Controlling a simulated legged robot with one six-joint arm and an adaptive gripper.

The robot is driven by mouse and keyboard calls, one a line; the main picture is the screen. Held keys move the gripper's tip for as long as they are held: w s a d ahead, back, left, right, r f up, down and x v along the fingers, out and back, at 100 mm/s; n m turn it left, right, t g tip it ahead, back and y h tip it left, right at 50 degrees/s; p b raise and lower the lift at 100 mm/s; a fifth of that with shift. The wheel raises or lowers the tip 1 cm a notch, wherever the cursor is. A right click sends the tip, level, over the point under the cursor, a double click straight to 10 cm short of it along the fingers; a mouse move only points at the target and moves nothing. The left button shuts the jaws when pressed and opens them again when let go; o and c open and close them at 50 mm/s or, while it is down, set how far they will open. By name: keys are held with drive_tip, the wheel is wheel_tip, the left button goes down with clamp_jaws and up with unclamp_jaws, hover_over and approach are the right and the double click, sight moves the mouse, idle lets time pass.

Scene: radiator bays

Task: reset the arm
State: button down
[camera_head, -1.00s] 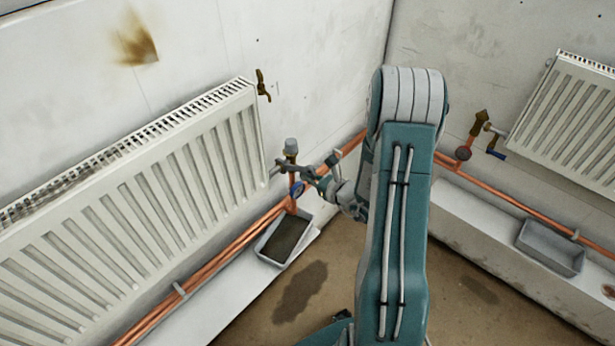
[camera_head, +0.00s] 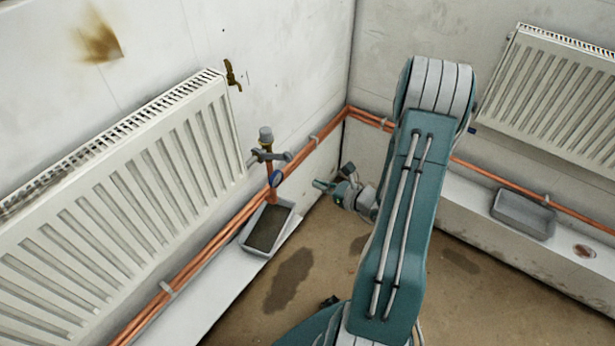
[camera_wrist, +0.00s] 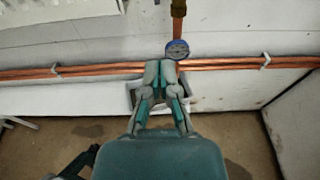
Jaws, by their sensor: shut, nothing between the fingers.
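My gripper (camera_head: 334,184) is at the end of my grey and teal arm, in the middle of the head view, right of the left radiator's valve. It is apart from the valve, over the floor side. In the wrist view my gripper (camera_wrist: 160,68) has its fingers together with nothing between them. The fingers cover part of the tray behind them. My raised arm hides part of the right wall and the valve by the right radiator.
The left radiator (camera_head: 125,205) has a valve (camera_head: 268,160) with a blue part, above a dark-filled tray (camera_head: 268,226). Copper pipes (camera_head: 330,128) run along both walls. Another radiator (camera_head: 555,95) and a grey tray (camera_head: 524,214) are at right. Damp patches mark the floor (camera_head: 480,310).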

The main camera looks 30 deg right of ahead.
drive_tip(key=s+a+r+n+g+y, duration=0.25)
drive_tip(key=a+r+n+g, duration=0.25)
drive_tip(key=a+r+n, duration=0.3)
drive_tip(key=s+a+r+n+g+y, duration=0.25)
drive_tip(key=a+r+n+g, duration=0.25)
drive_tip(key=a+n, duration=0.5)
drive_tip(key=s+a+r+n+h, duration=0.2)
drive_tip(key=s+r+n+h, duration=0.8)
drive_tip(key=r+n, duration=0.2)
drive_tip(key=shift+a+r+n+t, duration=0.3)
drive_tip(key=shift+n+t, duration=0.1)
drive_tip(key=shift+n, duration=0.6)
drive_tip(key=c, duration=1.3)
unclamp_jaws()
drive_tip(key=shift+c, duration=0.2)
